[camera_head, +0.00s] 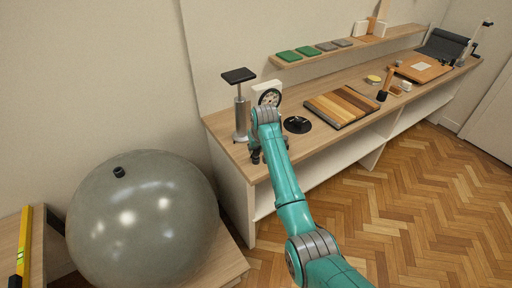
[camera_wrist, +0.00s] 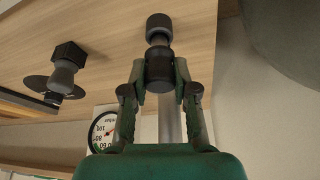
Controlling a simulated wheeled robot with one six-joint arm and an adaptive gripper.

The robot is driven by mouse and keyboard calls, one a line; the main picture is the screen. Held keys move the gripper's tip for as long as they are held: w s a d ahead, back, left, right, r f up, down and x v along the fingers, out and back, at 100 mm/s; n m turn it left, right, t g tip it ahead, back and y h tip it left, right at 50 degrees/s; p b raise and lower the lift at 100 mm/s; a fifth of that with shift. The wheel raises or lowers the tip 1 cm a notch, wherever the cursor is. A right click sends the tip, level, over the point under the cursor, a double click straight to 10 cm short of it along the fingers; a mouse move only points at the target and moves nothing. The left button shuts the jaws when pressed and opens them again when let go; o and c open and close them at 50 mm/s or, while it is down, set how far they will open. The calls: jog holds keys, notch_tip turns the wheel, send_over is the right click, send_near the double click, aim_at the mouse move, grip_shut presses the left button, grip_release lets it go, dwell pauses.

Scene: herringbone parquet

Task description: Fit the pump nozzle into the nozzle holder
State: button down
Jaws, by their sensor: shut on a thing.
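My gripper (camera_wrist: 160,78) is shut on the pump nozzle (camera_wrist: 158,66), a dark cylinder with a black end (camera_wrist: 158,27) sticking out past the fingers. In the head view my gripper (camera_head: 256,153) is at the table's left front, largely hidden by my arm. The floor pump (camera_head: 241,118), a silver barrel with a black handle, stands upright behind it. The likely nozzle holder is on a black disc (camera_head: 297,125) to the right of my gripper. In the wrist view a grey post with a dark square end (camera_wrist: 66,72) stands by this disc. The held nozzle is apart from it.
A striped wooden board (camera_head: 342,106) lies right of the disc. A big grey ball (camera_head: 143,208) is at the left, below the table. A shelf (camera_head: 350,46) runs along the wall.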

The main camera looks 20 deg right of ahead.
jog(key=shift+f, duration=1)
jog(key=c, duration=0.8)
grip_release()
jog(key=shift+r, duration=0.1)
jog(key=v, duration=1.2)
